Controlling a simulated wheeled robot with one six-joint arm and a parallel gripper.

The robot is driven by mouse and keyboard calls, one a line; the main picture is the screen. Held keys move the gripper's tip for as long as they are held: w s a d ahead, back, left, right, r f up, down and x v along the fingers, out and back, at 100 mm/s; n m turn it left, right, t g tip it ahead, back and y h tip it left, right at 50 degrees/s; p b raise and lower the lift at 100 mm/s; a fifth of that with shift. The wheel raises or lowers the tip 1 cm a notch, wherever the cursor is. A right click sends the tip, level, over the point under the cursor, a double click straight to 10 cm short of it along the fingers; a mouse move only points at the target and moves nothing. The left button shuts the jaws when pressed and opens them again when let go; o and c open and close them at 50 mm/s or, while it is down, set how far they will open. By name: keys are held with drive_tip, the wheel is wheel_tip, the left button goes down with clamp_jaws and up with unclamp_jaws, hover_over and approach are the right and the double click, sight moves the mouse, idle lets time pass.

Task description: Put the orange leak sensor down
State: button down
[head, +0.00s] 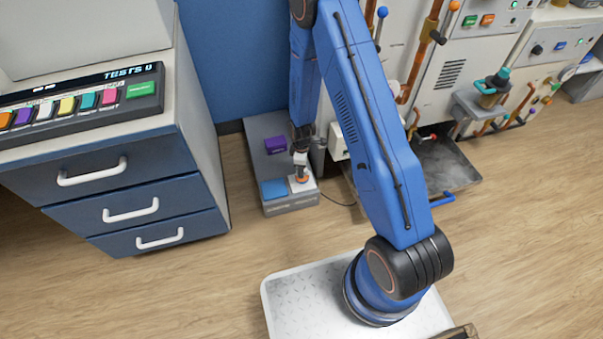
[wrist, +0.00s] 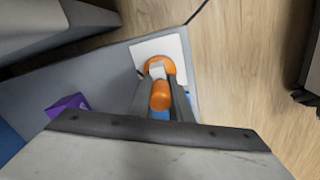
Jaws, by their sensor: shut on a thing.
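The orange leak sensor (wrist: 161,92) is between the fingers of my gripper (wrist: 161,100), which is shut on it. In the head view the sensor (head: 300,179) shows as a small orange and white piece at the end of my gripper (head: 301,163). It is over a white square pad (head: 308,184) on the front right of a low grey platform (head: 290,209). The white pad (wrist: 177,46) also shows around the sensor in the wrist view. I cannot tell whether the sensor touches the pad.
A purple block (head: 275,144) and a blue square (head: 274,189) are on the platform. A cabinet with drawers (head: 130,205) stands to the left. Machine panels with pipes (head: 450,60) and a dark floor tray (head: 445,165) are to the right.

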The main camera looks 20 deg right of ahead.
drive_tip(key=shift+f, duration=1.1)
drive_tip(key=c, duration=1.6)
unclamp_jaws()
drive_tip(key=shift+f, duration=0.1)
wheel_tip(320, 180, up, 12)
drive_tip(key=shift+r, duration=0.25)
